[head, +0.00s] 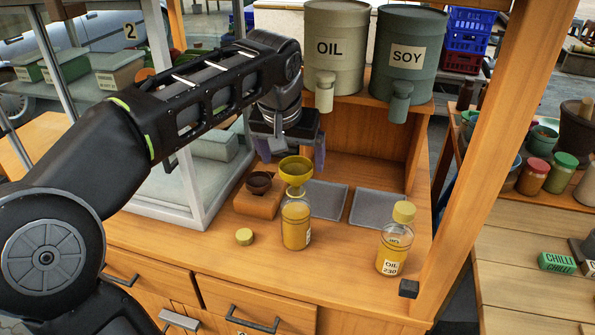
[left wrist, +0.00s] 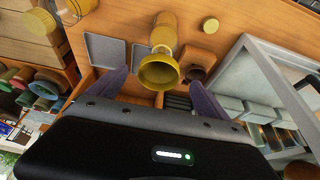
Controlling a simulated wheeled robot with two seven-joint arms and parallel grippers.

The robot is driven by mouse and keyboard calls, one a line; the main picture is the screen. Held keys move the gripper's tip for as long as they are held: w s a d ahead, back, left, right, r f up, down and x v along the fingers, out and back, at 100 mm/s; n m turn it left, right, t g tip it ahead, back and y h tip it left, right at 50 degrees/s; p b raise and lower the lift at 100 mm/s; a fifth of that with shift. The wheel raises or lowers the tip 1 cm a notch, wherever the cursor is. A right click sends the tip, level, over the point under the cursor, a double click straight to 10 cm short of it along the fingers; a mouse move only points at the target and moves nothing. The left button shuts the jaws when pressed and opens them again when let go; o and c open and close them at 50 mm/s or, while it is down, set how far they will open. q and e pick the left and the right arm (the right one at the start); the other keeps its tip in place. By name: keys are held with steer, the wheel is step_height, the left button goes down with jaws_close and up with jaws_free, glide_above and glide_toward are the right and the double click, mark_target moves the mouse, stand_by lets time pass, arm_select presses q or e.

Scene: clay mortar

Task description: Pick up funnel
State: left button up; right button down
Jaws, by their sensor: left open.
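A yellow funnel (head: 296,168) sits upright in the mouth of a clear bottle of yellow oil (head: 296,224) on the wooden counter. In the left wrist view the funnel (left wrist: 159,71) shows its round rim, with the bottle (left wrist: 163,32) behind it. My left gripper (head: 293,158) is just behind the funnel in the head view. Its purple fingers are open, and in the left wrist view the gripper (left wrist: 163,86) has one finger on each side of the funnel's rim, apart from it. My right gripper does not show.
A capped oil bottle (head: 393,250) stands to the right. A yellow cap (head: 244,237) lies on the counter left of the bottle. Grey trays (head: 377,209) lie behind. OIL (head: 336,30) and SOY (head: 407,30) drums stand above.

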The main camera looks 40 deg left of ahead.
arm_select(q)
steer(key=shift+x, duration=1.25)
steer(key=shift+p+x, duration=0.3)
steer(key=shift+x, duration=2.35)
steer(key=shift+s+d, duration=0.15)
steer(key=shift+c, duration=0.6)
steer(key=c, duration=1.3)
steer(key=shift+r, duration=0.15)
